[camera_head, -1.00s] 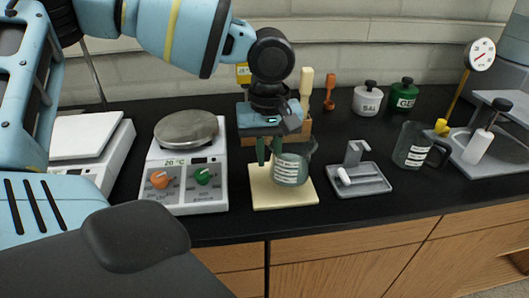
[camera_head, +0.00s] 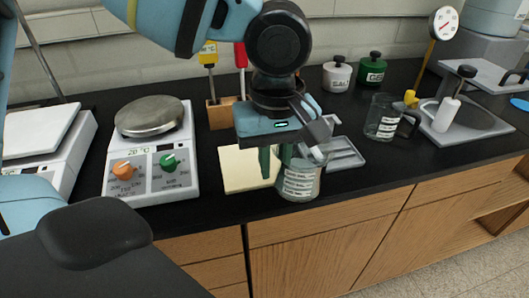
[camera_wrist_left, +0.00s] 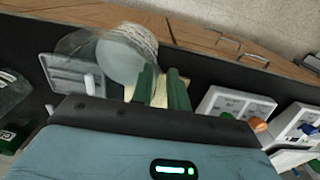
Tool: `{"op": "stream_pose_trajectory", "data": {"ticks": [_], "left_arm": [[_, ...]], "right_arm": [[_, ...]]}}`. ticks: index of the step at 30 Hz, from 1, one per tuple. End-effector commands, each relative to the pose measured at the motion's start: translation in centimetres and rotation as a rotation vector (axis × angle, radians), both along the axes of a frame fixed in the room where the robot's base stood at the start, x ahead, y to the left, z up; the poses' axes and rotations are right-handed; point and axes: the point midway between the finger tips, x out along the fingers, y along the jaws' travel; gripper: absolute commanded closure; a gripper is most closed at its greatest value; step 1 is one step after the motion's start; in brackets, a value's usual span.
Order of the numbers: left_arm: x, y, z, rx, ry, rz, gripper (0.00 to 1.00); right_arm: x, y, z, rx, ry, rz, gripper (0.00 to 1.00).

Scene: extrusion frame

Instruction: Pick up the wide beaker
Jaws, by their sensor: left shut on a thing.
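The wide beaker (camera_head: 300,183) is clear glass with white print, in the head view just right of the yellow pad, overlapping the counter's front edge. My left gripper (camera_head: 277,158), with green fingers, is shut on it from above. The beaker looks upright and seems held above the counter. In the left wrist view the beaker (camera_wrist_left: 124,58) is at the left of the fingers (camera_wrist_left: 160,88). The gripper body hides the beaker's top in the head view. My right gripper is not in view.
The yellow pad (camera_head: 243,172) is bare. A hotplate (camera_head: 150,155) stands left of it. A grey tray (camera_head: 345,154) lies behind the beaker. A handled glass jug (camera_head: 382,120) and a stand with a dial (camera_head: 445,22) are at the right. A tool holder (camera_head: 218,114) stands behind.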

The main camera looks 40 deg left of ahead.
Motion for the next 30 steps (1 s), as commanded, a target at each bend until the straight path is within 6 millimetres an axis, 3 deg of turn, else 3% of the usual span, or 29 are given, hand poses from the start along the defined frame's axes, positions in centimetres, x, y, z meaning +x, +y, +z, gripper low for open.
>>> {"op": "stream_pose_trajectory", "data": {"ticks": [12, 30], "left_arm": [[-0.7, -2.2, 0.2, -0.001, -0.001, -0.001, 1.0], [-0.8, -2.7, 0.3, -0.001, -0.001, -0.001, 1.0]], "right_arm": [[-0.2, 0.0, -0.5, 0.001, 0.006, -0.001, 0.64], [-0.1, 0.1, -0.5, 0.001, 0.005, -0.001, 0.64]]}}
